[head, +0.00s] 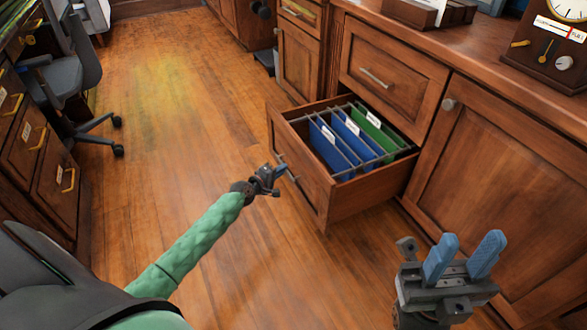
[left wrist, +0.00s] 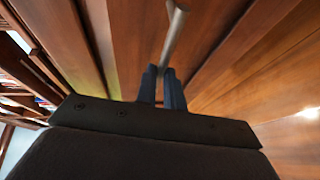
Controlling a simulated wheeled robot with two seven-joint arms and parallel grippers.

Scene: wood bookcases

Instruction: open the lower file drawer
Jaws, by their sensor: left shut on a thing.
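The lower file drawer (head: 312,192) is pulled well out of its wooden cabinet. Blue and green hanging folders (head: 345,140) with white tabs show inside it. My left gripper (head: 279,171) is at the drawer front, shut on its metal bar handle. In the left wrist view the handle (left wrist: 174,38) runs up from between the two close fingers (left wrist: 163,88). The grip itself is small and partly hidden in the head view. My right gripper (head: 468,256) is open and empty at the lower right, apart from the drawer.
The closed upper drawer (head: 390,78) is above the open one. A closed cabinet door (head: 490,165) stands to the right. An office chair (head: 75,85) and a desk with drawers (head: 45,170) are at the left. The wood floor (head: 170,100) between is clear.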

